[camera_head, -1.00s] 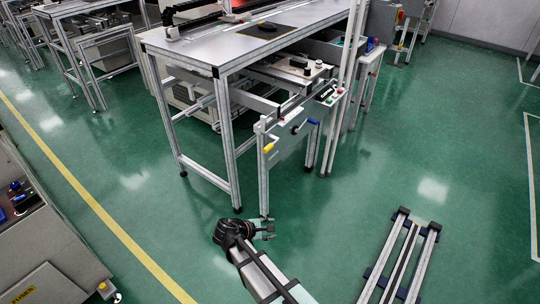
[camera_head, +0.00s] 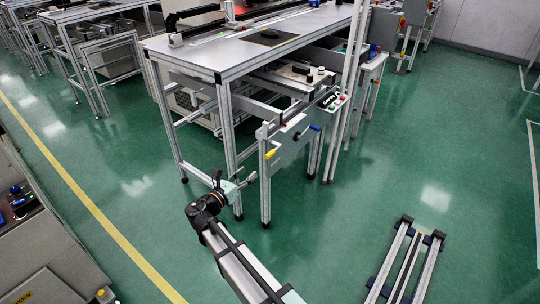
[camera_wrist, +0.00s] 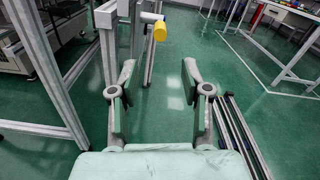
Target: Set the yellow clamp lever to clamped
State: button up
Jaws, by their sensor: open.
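The yellow clamp lever (camera_head: 270,154) is on the upper part of a grey aluminium frame post at the front of the workbench. In the wrist view the yellow lever (camera_wrist: 160,31) shows as a yellow knob on a pale arm, beyond and slightly above my gripper. My gripper (camera_head: 247,180) is to the left of and below the lever in the head view, near the bench leg. In the wrist view the two fingers of my gripper (camera_wrist: 158,85) are spread apart with nothing between them. The gripper does not touch the lever.
A blue-ended lever (camera_head: 314,127) sits on the same frame, to the right. The workbench (camera_head: 215,62) and its legs stand beside my gripper. A floor rail (camera_head: 410,265) lies at lower right. Green floor is open right of the frame.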

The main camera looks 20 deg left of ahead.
aim_at(267, 156)
jog(key=x, duration=1.4)
grip_shut()
